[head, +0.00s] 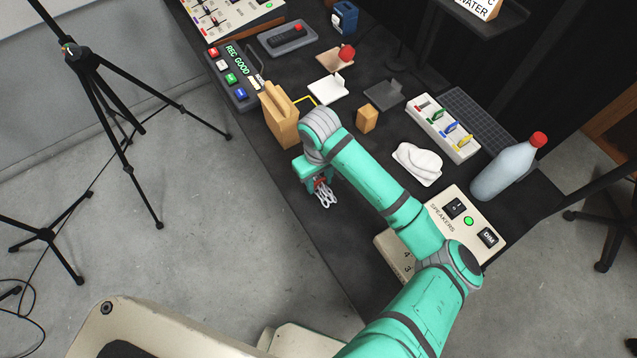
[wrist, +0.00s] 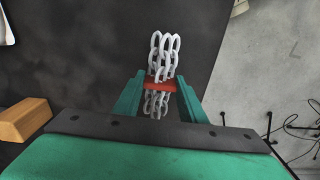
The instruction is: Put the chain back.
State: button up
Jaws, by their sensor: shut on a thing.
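My gripper (head: 318,180) hangs over the front left part of the dark table, below the grey wrist of my green arm. It is shut on the chain (head: 326,196), whose pale metal links dangle below the fingers in the head view. In the wrist view the gripper (wrist: 160,92) pinches a red piece (wrist: 161,85) between its fingers. Silvery links of the chain (wrist: 164,52) show on both sides of that piece. I cannot tell whether the links touch the table.
The table (head: 272,185) is bare around the gripper. A tan jug-like object (head: 280,115), a wooden block (head: 367,118), a folded white cloth (head: 417,162), a panel with coloured levers (head: 445,128), a red-capped bottle (head: 508,167) and a speaker panel (head: 468,220) stand around. Tripods (head: 95,90) are on the floor.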

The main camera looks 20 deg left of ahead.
jog(key=shift+f, duration=1)
jog(key=shift+f, duration=0.1)
jog(key=o, duration=1.3)
jog(key=shift+o, duration=0.2)
